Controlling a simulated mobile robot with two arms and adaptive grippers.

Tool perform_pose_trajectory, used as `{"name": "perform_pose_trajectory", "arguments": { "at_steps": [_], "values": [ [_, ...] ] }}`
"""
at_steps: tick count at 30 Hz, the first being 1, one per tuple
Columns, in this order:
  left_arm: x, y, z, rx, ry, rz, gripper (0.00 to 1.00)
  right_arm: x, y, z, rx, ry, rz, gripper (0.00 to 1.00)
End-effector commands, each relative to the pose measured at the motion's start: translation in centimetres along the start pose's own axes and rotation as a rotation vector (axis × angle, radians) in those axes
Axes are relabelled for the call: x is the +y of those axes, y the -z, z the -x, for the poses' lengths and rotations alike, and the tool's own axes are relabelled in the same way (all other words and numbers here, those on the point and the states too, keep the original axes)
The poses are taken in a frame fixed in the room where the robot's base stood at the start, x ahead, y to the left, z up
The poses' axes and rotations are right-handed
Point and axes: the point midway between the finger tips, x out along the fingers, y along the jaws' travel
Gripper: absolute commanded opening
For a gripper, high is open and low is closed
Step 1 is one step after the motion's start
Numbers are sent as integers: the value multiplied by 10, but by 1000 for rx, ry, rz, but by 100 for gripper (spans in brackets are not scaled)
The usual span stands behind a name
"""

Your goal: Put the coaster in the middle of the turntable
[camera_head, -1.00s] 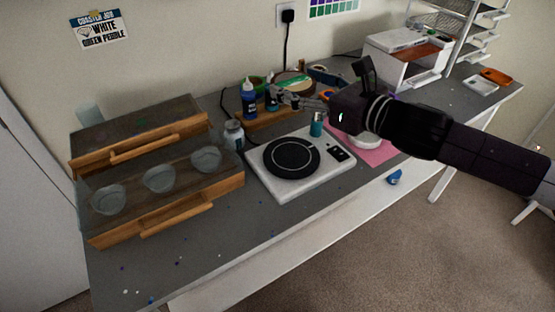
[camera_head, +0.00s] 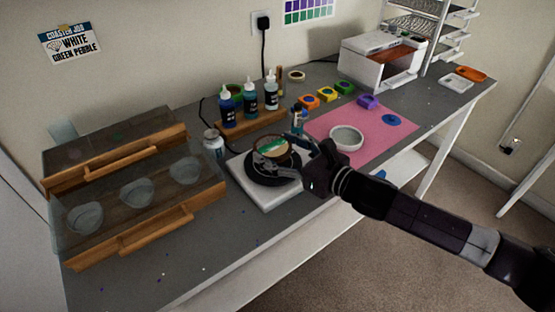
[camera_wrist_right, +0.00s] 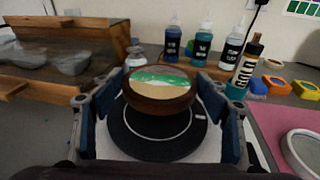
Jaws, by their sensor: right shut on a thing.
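The coaster (camera_head: 272,145) is a round dark-wood disc with a green, white and tan top. It also shows in the right wrist view (camera_wrist_right: 160,85), lying roughly level between the two fingers. My right gripper (camera_head: 275,156) is shut on the coaster, a finger at each side. The turntable (camera_wrist_right: 150,148) is a black disc with a pale ring on a white base (camera_head: 263,197). The coaster is over the disc and hides its far part; I cannot tell whether they touch. My left gripper is not in view.
Dropper bottles (camera_head: 250,99) stand on a wooden rack behind the turntable. A pink mat (camera_head: 375,125) with a white ring mould (camera_head: 346,138) lies right. A glass-fronted wooden case (camera_head: 130,190) stands left.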

Motion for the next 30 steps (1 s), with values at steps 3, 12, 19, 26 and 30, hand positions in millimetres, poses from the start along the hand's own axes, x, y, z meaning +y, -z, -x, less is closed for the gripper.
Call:
{"name": "perform_pose_trajectory", "arguments": {
  "at_steps": [3, 12, 19, 26, 30],
  "values": [
    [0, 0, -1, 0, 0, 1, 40, 0, 19, -2, 5, 1, -5, 43],
    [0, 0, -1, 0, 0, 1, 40, 0, 36, -5, 0, 1, 2, 43],
    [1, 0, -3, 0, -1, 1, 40, 0, 39, -6, 2, 1, 0, 43],
    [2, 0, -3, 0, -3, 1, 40, 0, 40, -6, 2, 1, 0, 86],
    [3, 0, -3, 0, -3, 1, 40, 0, 39, -6, 2, 1, 0, 86]
  ]
}}
